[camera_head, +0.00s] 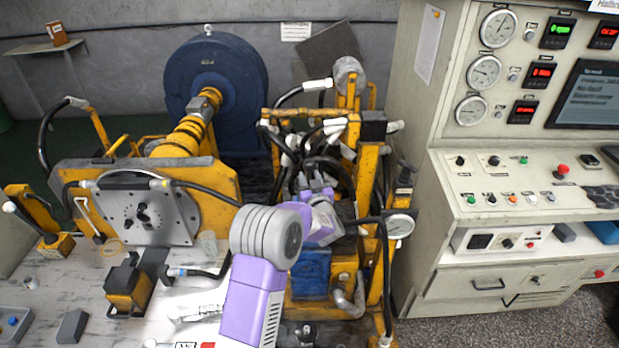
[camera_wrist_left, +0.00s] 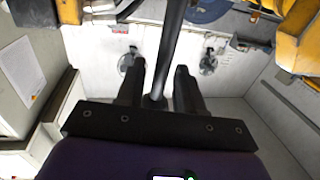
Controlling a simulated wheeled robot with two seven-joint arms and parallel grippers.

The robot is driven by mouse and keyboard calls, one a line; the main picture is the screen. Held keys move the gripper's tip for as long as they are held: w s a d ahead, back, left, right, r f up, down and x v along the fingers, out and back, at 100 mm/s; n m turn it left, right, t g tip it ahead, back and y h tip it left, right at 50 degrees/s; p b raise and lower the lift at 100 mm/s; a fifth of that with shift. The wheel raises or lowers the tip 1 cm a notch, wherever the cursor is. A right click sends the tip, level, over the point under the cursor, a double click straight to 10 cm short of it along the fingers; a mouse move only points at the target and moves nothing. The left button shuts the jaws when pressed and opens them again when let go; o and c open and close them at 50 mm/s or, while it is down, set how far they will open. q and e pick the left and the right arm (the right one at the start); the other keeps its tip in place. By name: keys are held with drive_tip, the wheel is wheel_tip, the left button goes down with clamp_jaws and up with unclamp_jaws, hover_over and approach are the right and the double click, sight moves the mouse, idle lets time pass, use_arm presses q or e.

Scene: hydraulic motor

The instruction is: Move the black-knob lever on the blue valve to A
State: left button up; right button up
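A blue block (camera_head: 310,272), which looks like the blue valve, sits low in the yellow frame in the head view. My left gripper (camera_wrist_left: 160,78) is open in the left wrist view, its two dark fingers apart. A dark rod (camera_wrist_left: 170,45) runs down between the fingers, with gaps on both sides; I cannot tell whether it is the lever or a hose. The black knob and the A mark cannot be made out. My right gripper is not in view.
Black hoses and yellow frame bars (camera_head: 368,190) crowd around my left wrist. A pressure gauge (camera_head: 399,226) stands close on its right. A control cabinet (camera_head: 500,190) fills the right side. A grey plate (camera_head: 143,212) with a yellow mount stands on the left.

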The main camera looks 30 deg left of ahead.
use_arm(q)
drive_tip(key=shift+w+a, duration=0.2)
drive_tip(key=shift+w, duration=0.05)
clamp_jaws()
